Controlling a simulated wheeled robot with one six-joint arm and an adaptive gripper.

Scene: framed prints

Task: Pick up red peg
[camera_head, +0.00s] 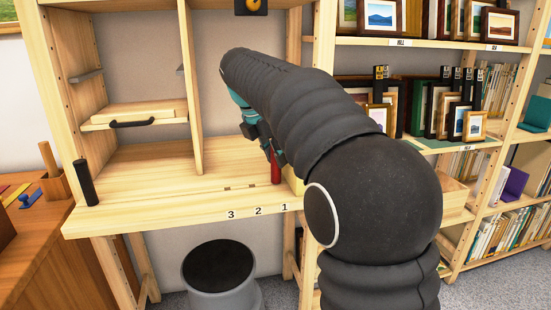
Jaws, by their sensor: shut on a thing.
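The red peg (276,171) is upright at the right end of the wooden workbench shelf, just behind the number 1 label. My gripper (274,150) is at the top of the peg and shut on it. My dark arm covers the view to the right of the peg and hides most of the gripper. Whether the peg's lower end touches the shelf, I cannot tell.
The wooden shelf (150,200) bears the numbers 3, 2 and 1 along its front edge. A black cylinder (86,183) stands at its left end. A vertical divider (191,80) rises behind. A grey stool (220,275) stands below. Bookshelves with framed prints (497,24) are at right.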

